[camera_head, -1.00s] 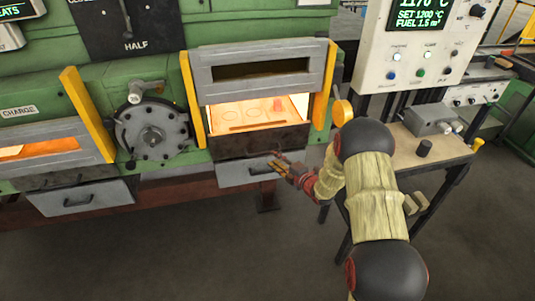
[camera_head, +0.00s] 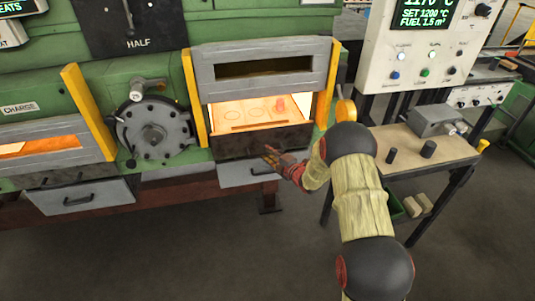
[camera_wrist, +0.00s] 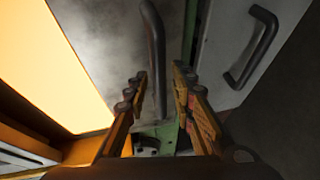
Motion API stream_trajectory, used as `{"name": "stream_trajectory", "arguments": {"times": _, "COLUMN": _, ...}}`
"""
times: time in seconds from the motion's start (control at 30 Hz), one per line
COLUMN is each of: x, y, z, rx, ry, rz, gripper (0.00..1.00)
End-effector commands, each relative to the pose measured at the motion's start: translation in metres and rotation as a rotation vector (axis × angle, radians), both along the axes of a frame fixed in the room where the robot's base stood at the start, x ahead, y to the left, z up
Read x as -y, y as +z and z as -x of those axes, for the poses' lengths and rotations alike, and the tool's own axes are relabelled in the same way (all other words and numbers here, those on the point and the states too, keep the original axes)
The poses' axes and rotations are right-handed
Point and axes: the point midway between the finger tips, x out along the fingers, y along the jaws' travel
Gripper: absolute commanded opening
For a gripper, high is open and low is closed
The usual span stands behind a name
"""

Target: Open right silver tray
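The right silver tray (camera_head: 236,176) is a grey drawer front low under the right furnace opening. It looks shut, and my arm partly hides it. In the wrist view its pale front (camera_wrist: 222,55) and dark handle (camera_wrist: 253,48) lie right of my fingers. My gripper (camera_head: 268,153) is higher, at the dark panel (camera_head: 228,146) above the tray. In the wrist view my gripper (camera_wrist: 158,82) is open, its fingers on either side of a dark bar handle (camera_wrist: 155,40) on that panel. I cannot tell whether they touch the bar.
The glowing right furnace opening (camera_head: 232,114) is just above my gripper. A side table (camera_head: 405,158) with dark cylinders stands at the right. Floor in front is clear.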

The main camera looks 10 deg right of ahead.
Motion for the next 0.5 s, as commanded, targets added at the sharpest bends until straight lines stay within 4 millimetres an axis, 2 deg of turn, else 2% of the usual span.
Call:
{"name": "stream_trajectory", "arguments": {"times": 0.4, "x": 0.0001, "y": -0.0001, "z": 0.0002, "rx": 0.0, "ry": 0.0, "rz": 0.0, "gripper": 0.0}}
{"name": "stream_trajectory", "arguments": {"times": 0.5, "x": 0.0001, "y": -0.0003, "z": 0.0002, "rx": 0.0, "ry": 0.0, "rz": -0.001, "gripper": 0.0}}
